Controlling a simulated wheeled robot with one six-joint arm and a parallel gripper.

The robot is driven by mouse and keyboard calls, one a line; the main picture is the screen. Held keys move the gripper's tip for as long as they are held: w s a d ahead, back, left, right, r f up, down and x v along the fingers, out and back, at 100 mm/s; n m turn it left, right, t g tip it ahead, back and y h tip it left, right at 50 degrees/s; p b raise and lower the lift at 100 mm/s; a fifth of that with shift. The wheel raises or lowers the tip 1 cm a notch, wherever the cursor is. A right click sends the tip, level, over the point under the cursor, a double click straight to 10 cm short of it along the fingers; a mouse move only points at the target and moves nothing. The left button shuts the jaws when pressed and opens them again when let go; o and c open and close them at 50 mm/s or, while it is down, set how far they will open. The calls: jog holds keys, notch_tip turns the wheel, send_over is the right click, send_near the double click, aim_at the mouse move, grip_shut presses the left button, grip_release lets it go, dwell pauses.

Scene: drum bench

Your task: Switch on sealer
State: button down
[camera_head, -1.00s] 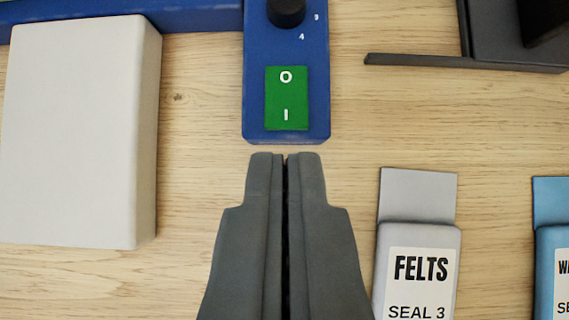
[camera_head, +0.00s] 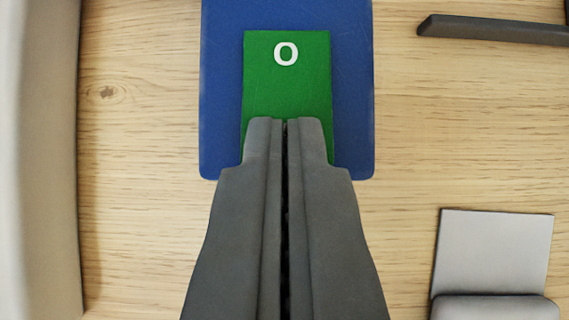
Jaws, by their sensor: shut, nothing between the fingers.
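The sealer's blue control housing (camera_head: 222,110) fills the top middle of the view. On it is a green rocker switch (camera_head: 285,88) with a white O at its upper end. The lower end, where the I mark sits, is hidden behind my gripper (camera_head: 286,122). My gripper is shut and empty, with its fingertips over the lower half of the switch. I cannot tell whether the tips touch it.
A pale block (camera_head: 40,160) stands at the left edge. A dark bar (camera_head: 490,30) is at the upper right. Bare wood (camera_head: 410,130) lies between them and the housing.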

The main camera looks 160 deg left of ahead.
jog(key=shift+s+f, duration=0.1)
jog(key=shift+f, duration=0.2)
jog(key=shift+r, duration=0.15)
jog(key=shift+r, duration=0.65)
dwell(0.3)
